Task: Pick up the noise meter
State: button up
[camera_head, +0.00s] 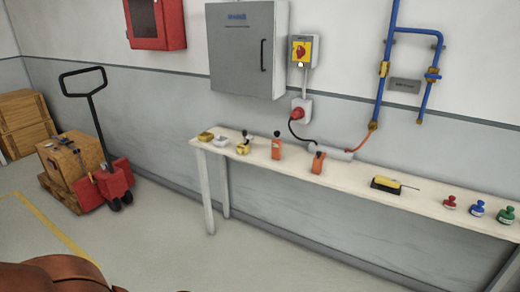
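Two orange handheld devices with dark tops stand on the long white bench (420,198) against the wall. The left orange device (277,151) is upright with a small black knob on top. The right orange device (318,164) is a little nearer and also has a dark tip. Either could be the noise meter; at this size I cannot tell which. My gripper is not in view.
Also on the bench are a yellow round item (206,136), a grey-white box (221,142), a yellow item with a dark knob (243,147), a yellow tool (386,183), and red (450,203), blue (477,209) and green (505,215) knobbed pieces. A red pallet truck (106,185) stands left. Floor before the bench is clear.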

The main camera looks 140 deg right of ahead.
aim_at(276, 144)
jog(key=z, duration=4.45)
jog(key=i, duration=0.6)
jog(key=u, duration=0.65)
jog(key=i, duration=0.7)
jog(key=z, duration=0.55)
jog(key=i, duration=0.6)
jog(key=z, duration=0.45)
